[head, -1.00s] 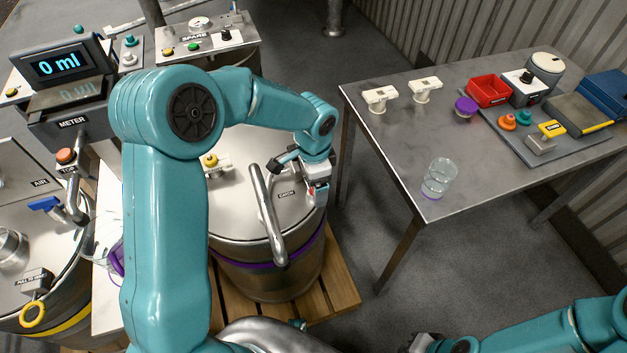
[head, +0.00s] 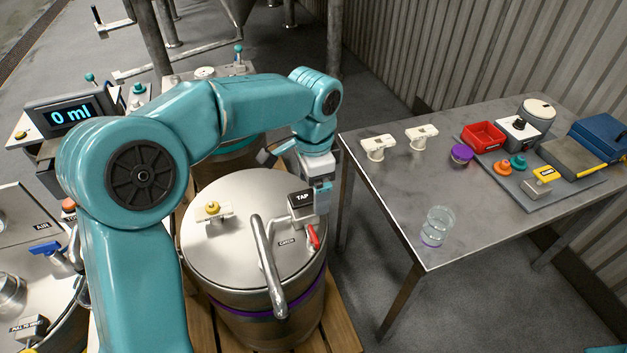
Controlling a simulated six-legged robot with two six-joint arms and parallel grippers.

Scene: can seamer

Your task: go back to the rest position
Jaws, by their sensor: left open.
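My left arm reaches in from the left and bends over the steel drum (head: 220,250). My left gripper (head: 322,198) points down at the right edge of the drum lid, close to the black TAP block (head: 302,201). It is open, with nothing seen between its fingers. A red lever (head: 313,237) hangs from the tap, and the gripper is above it. I cannot tell whether a finger touches the block. My right gripper is out of the picture.
A curved steel pipe (head: 268,265) and a yellow knob (head: 212,208) stand on the lid. The meter display (head: 73,117) reads 0 ml. The metal table (head: 400,205) at the right bears a clear glass (head: 437,227), white fittings and a red bin (head: 483,136). Floor between drum and table is clear.

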